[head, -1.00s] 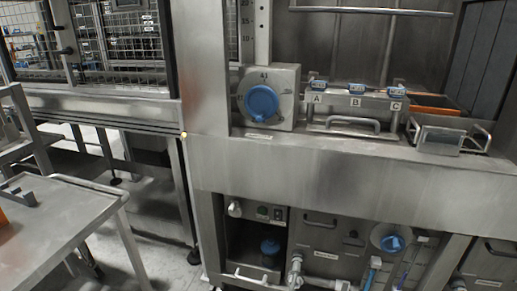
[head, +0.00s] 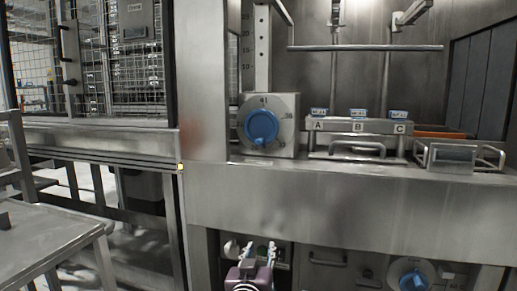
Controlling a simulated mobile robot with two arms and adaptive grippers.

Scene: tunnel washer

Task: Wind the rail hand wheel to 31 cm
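A blue hand wheel (head: 261,126) sits on the front of a grey metal box (head: 289,149) on the washer's ledge. Its small handle points down. Numbers are marked around the wheel; the top one looks like 41, but it is small. A vertical post with holes (head: 262,50) rises behind the box, beside a scale (head: 246,45) with numbers. My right gripper (head: 259,252) is at the bottom of the head view, below the wheel and apart from it. Its two fingers point up, spread, with nothing seen between them. My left gripper is not in view.
Right of the box stands a rack labelled A, B, C (head: 357,126) with a bar handle, then a wire basket (head: 459,158). A horizontal bar (head: 365,48) crosses above. A second blue wheel (head: 413,281) is low right. A metal table (head: 45,240) stands at left.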

